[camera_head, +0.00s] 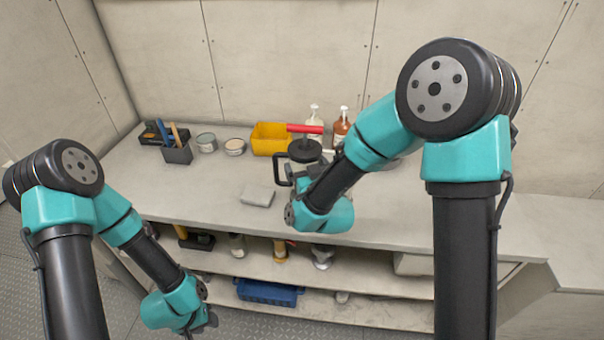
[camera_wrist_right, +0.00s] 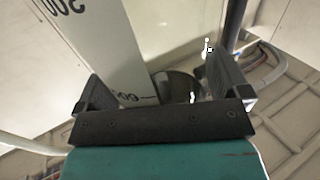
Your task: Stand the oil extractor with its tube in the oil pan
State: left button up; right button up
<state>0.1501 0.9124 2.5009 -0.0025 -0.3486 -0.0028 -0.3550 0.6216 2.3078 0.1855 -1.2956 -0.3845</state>
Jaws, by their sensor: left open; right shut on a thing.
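The oil extractor (camera_head: 306,151) has a black top, a red T-handle and a black side handle; my right wrist partly hides it. In the right wrist view, its pale body with a number scale (camera_wrist_right: 95,42) is between the fingers of my right gripper (camera_wrist_right: 155,88), which is shut on it. A grey hose (camera_wrist_right: 268,72) curves at the right of that view; I cannot tell if it is the tube. My left gripper (camera_head: 211,319) is open and low, in front of the shelves. I cannot identify the oil pan for certain; a greyish rim (camera_head: 391,163) shows behind my right arm.
On the bench stand a yellow bin (camera_head: 270,138), two pump bottles (camera_head: 341,127), round tins (camera_head: 206,143) and a tool holder (camera_head: 177,154). A grey folded cloth (camera_head: 257,196) lies at the front. A blue tray (camera_head: 268,292) is on the lower shelf. The bench's left front is clear.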

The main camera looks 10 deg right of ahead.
jog(key=shift+w+d, duration=0.1)
jog(key=f, duration=0.1)
jog(key=w+f, duration=0.1)
jog(key=f, duration=0.1)
jog(key=shift+w+f, duration=0.1)
jog(key=shift+f, duration=0.25)
dwell(0.4)
jog(key=o, duration=1)
jog(key=shift+f, duration=0.1)
